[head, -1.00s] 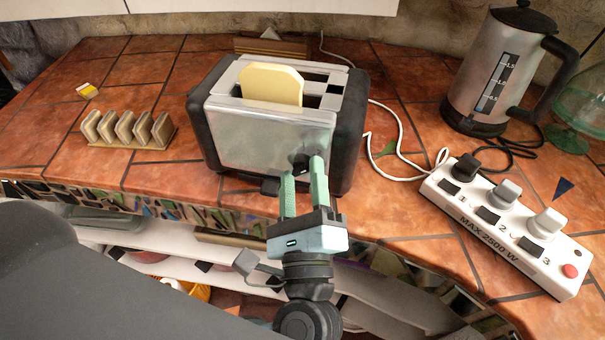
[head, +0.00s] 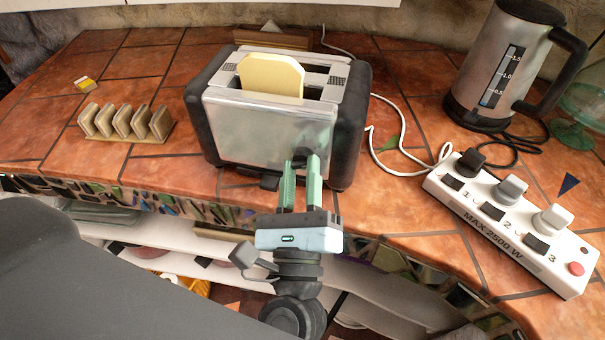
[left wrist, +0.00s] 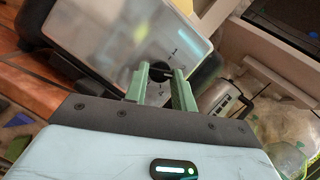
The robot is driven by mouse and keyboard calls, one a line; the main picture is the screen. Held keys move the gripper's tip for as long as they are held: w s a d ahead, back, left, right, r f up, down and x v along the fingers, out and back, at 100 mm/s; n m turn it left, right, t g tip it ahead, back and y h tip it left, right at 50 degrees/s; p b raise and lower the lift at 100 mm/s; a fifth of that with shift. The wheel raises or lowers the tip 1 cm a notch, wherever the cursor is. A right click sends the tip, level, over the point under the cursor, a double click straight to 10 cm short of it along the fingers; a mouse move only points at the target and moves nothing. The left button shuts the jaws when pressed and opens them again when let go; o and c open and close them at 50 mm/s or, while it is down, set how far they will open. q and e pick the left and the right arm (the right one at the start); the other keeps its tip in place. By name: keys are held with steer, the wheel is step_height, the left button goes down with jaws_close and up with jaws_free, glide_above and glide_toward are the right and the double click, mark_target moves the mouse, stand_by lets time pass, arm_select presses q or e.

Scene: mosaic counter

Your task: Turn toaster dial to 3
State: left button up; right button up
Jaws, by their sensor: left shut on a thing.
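The silver and black toaster (head: 258,135) stands on the tiled counter with a slice of bread (head: 271,76) in one slot. The left wrist view also shows the fingers (left wrist: 160,75) around the dial. The dial's exact setting cannot be told. My right gripper is not in view.
A toast rack (head: 127,125) stands left of the toaster. A kettle (head: 505,65) and a white power strip (head: 510,222) with several switches are at the right. A white cord (head: 402,130) runs between toaster and strip. Open shelves lie below the counter edge.

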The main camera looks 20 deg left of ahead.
arm_select(q)
steer(key=m+h, duration=0.1)
steer(key=m, duration=0.1)
steer(key=m+t+h+p, duration=0.1)
steer(key=m+h, duration=0.1)
steer(key=m, duration=0.1)
steer(key=shift+a+r+m, duration=0.1)
steer(key=shift+a+m, duration=0.1)
steer(key=shift+m, duration=0.1)
steer(key=shift+m+h+p, duration=0.3)
steer(key=shift+m+h, duration=0.2)
steer(key=shift+m, duration=0.7)
steer(key=o, duration=1)
steer(key=shift+f, duration=0.2)
